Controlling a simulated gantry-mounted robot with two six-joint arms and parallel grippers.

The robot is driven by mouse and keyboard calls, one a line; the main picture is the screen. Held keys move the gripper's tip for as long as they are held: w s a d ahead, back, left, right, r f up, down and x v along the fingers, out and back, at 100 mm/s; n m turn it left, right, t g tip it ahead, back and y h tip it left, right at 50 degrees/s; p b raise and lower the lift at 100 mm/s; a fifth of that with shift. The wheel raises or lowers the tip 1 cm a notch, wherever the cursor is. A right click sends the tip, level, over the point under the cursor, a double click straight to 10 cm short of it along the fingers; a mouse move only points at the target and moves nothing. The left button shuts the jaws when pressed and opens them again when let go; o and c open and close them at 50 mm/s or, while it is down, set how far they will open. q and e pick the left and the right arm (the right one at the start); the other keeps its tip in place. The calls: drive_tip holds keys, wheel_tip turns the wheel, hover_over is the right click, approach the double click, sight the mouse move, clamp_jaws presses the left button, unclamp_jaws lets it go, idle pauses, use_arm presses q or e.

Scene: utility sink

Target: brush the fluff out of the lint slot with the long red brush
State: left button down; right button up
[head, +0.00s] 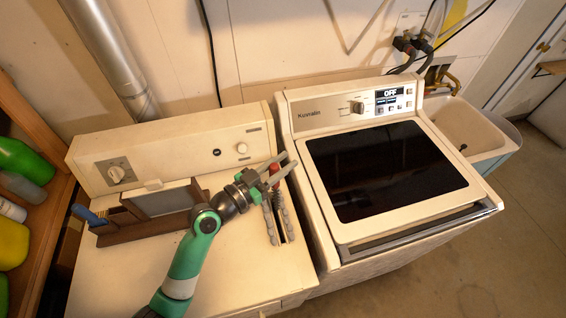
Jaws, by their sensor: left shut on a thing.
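My left gripper (287,164) reaches over the right side of the white dryer top. It is shut on the red brush (275,169), whose red part shows between and just below the fingers. The lower end of the brush points down toward the lint slot (283,230), a narrow dark opening near the dryer's right edge. Grey fluff (269,222) lies in lumps along both sides of the slot. Whether the bristles touch the slot or the fluff is too small to tell. My right gripper is not in view.
A dark wooden caddy (150,228) with a grey panel and a blue-handled item (88,214) stands left on the dryer top (235,270). The dryer's control panel (180,150) rises behind. A washer (390,175) stands close right, a sink (465,130) beyond. The dryer's front top is clear.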

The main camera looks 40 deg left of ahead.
use_arm(q)
drive_tip(key=shift+a+f+b, duration=0.15)
drive_tip(key=shift+f+b, duration=1.6)
drive_tip(key=shift+f, duration=0.55)
